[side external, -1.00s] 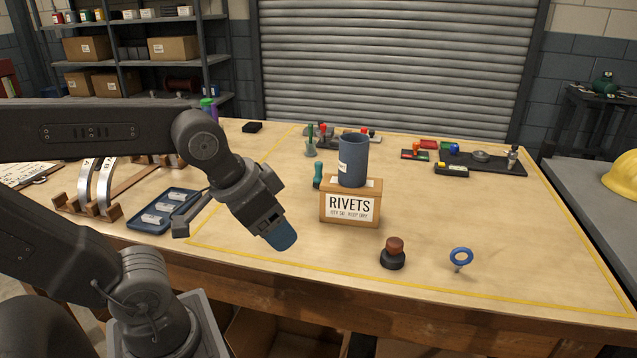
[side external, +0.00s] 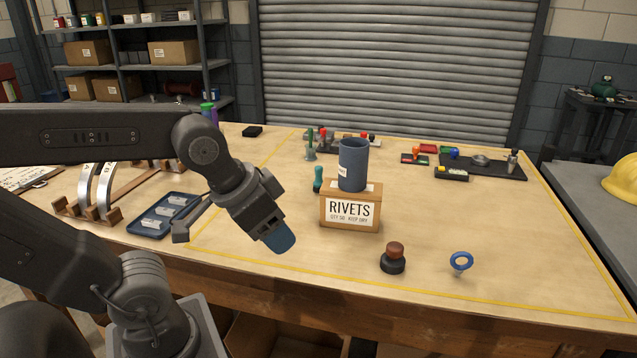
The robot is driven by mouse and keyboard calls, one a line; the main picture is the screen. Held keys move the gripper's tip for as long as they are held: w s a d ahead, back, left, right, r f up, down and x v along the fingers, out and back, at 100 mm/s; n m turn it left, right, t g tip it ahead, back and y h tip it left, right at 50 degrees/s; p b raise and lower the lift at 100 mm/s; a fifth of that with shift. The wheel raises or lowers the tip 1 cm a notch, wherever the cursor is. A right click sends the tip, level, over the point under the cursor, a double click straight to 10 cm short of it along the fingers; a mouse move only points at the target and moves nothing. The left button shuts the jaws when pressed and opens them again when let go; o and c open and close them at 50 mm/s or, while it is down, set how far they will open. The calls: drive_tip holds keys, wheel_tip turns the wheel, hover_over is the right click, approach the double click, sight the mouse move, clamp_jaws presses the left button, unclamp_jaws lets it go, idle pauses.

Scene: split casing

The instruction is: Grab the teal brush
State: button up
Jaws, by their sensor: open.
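The teal brush (side external: 318,180) stands on the bench just left of and behind the cardboard rivets box (side external: 349,211). Its rounded teal handle shows; its lower end is too small to make out. My gripper (side external: 279,239) hangs above the bench at the front, left of the box and nearer the camera than the brush. It has a blue tip and points down and to the right. It is open, with nothing seen in it, and apart from the brush.
A blue cylinder (side external: 353,165) stands on the box, close to the brush. A brown-topped stamp (side external: 393,258) and a blue ring (side external: 461,261) are at the front right. A blue tray (side external: 147,227) lies at left. Several stamps and ink pads are at the back.

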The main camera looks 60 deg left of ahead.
wheel_tip(320, 180, up, 6)
drive_tip(key=f, duration=0.1)
drive_tip(key=w+a+r+n, duration=0.1)
drive_tip(key=w+a+r, duration=0.35)
drive_tip(key=w, duration=0.45)
drive_tip(key=n+g+y, duration=0.2)
drive_tip(key=n, duration=0.2)
hover_over(318, 167)
drive_tip(key=s+d, duration=0.2)
drive_tip(key=s, duration=0.2)
wheel_tip(318, 167, down, 4)
drive_tip(key=f, duration=0.1)
drive_tip(key=x, duration=0.4)
drive_tip(key=s+x, duration=0.1)
drive_tip(key=x, duration=0.4)
drive_tip(key=s+d+x, duration=0.1)
drive_tip(key=x, duration=0.4)
drive_tip(key=shift+w+f, duration=0.1)
drive_tip(key=shift+f, duration=0.45)
drive_tip(key=shift+t, duration=0.3)
drive_tip(key=shift+x, duration=3.05)
drive_tip(key=shift+w, duration=0.15)
drive_tip(key=shift+r, duration=0.1)
clamp_jaws()
